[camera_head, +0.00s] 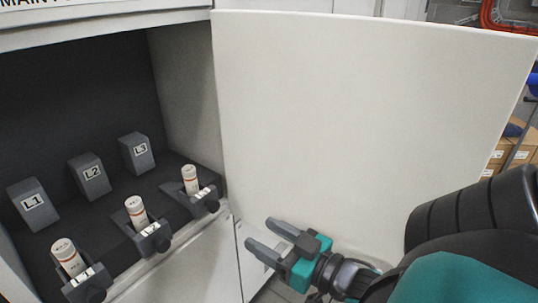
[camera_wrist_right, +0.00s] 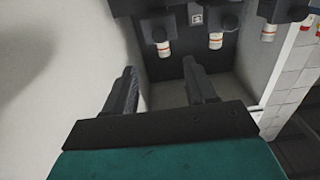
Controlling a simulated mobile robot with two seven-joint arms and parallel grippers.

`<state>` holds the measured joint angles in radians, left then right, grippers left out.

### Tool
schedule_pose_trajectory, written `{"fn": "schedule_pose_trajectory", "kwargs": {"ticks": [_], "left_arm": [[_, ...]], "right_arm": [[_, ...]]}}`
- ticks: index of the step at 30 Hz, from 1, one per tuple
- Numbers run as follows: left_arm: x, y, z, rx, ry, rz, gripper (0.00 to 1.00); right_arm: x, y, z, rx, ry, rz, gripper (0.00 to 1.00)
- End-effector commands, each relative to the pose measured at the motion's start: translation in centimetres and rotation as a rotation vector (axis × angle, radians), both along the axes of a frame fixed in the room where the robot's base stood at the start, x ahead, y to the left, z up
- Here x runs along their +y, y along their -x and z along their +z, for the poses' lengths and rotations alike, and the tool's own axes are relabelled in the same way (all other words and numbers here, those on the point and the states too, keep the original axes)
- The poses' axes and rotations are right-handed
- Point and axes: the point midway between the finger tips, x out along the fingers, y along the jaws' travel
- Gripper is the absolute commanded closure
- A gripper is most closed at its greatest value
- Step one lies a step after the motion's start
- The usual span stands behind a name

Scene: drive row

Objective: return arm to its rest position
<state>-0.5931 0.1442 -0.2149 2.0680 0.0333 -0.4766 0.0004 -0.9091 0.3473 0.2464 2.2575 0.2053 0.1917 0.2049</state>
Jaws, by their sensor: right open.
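My right gripper (camera_head: 268,236) is open and empty in the head view. It is in front of the lower part of the open white cabinet door (camera_head: 370,110), to the right of the cabinet opening. In the right wrist view the two dark fingers of my right gripper (camera_wrist_right: 160,88) stand apart with nothing between them. My right arm comes in from the lower right, with teal and black links. My left gripper is not in view.
The open cabinet holds several white cylindrical fuses (camera_head: 137,212) in tilted dark holders (camera_head: 153,238). Dark blocks marked L1 (camera_head: 33,203), L2 (camera_head: 90,177) and L3 (camera_head: 137,153) stand behind them. Cardboard boxes (camera_head: 509,150) show at the far right.

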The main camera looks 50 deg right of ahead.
Motion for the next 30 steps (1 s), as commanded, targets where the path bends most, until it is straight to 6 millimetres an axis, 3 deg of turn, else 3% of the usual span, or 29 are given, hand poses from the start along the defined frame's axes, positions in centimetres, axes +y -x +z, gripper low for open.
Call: {"fn": "schedule_pose_trajectory", "kwargs": {"ticks": [10,14,17,24,27,30], "left_arm": [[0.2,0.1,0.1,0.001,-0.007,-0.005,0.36],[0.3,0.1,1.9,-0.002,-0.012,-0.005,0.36],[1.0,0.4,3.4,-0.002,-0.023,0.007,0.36],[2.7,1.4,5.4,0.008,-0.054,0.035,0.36],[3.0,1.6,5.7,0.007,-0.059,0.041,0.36],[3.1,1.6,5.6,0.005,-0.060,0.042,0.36]], "right_arm": [[0.0,0.0,0.0,0.004,-0.001,-0.001,0.44],[1.0,-0.4,-1.1,0.081,0.001,-0.013,0.44],[3.2,-0.8,-3.3,0.218,0.013,-0.012,0.44],[11.3,-0.6,-8.4,0.520,0.076,0.081,0.44],[13.3,-0.3,-9.5,0.579,0.100,0.114,0.44],[13.9,-0.3,-10.0,0.598,0.109,0.126,0.44]]}}
